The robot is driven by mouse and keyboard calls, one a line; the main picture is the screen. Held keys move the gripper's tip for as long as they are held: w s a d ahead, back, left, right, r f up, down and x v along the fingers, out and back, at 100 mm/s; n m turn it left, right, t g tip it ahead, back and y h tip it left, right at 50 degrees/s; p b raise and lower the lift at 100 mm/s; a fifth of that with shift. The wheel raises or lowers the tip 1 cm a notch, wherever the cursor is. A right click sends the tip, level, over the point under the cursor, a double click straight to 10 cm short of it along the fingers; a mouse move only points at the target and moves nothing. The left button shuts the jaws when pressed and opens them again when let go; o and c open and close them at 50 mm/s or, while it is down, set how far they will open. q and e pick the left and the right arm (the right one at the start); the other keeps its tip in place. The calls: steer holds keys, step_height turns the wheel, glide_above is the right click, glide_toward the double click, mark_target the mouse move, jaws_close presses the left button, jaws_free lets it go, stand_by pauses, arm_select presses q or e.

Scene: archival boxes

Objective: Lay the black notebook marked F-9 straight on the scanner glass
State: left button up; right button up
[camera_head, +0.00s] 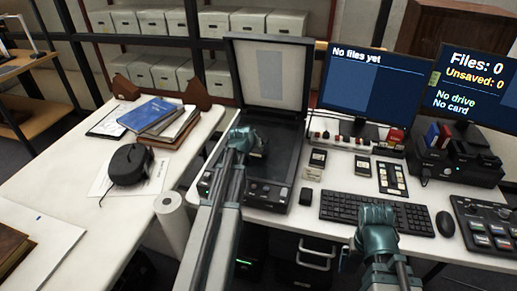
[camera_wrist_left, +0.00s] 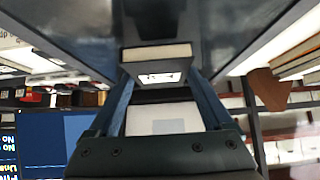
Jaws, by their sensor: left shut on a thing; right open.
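The scanner glass (camera_head: 275,139) is a dark flat bed under a raised lid with a pale inside (camera_head: 271,72). My left gripper (camera_head: 250,143) is low over the glass. In the left wrist view it (camera_wrist_left: 158,82) is shut on a small dark notebook (camera_wrist_left: 157,53) with pale page edges and a white label. The label's marks are too small to read. The notebook is close to the dark glass; whether it touches is unclear. In the head view the gripper mostly hides it. My right gripper (camera_head: 376,214) is open and empty above the keyboard's front edge.
Two monitors (camera_head: 352,82) stand behind. The left table holds stacked books (camera_head: 157,120) and a black device (camera_head: 130,163). A white paper roll (camera_head: 172,217) stands between the tables.

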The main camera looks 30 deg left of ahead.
arm_select(q)
steer(key=shift+w+a, duration=0.45)
steer(key=shift+w, duration=0.3)
step_height(320, 180, down, 4)
steer(key=b, duration=0.4)
steer(key=shift+w+r, duration=0.1)
steer(key=shift+r, duration=0.1)
steer(key=o, duration=1.4)
steer(key=shift+c, duration=0.2)
